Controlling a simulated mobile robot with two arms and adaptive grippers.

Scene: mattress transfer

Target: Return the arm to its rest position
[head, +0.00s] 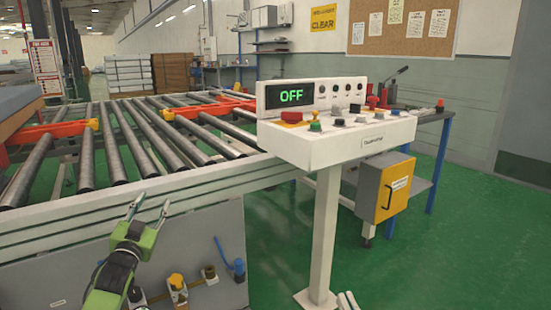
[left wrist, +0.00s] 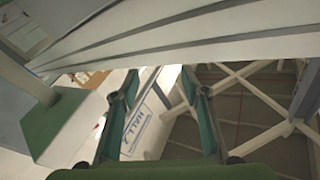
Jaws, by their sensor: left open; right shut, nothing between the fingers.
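My left gripper (head: 151,205) is green with two pale fingers spread apart. It is in front of the conveyor's side rail, left of the control panel, with nothing between its fingers. In the left wrist view its two fingers (left wrist: 160,105) also stand apart and empty. The rest of the right arm is out of view.
The roller conveyor (head: 130,190) runs along the left, with orange brackets (head: 210,107) on it. The white control panel (head: 345,138) reads OFF and stands on a post (head: 324,235). A yellow box (head: 385,187) hangs behind it. Green floor (head: 450,260) is clear at right.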

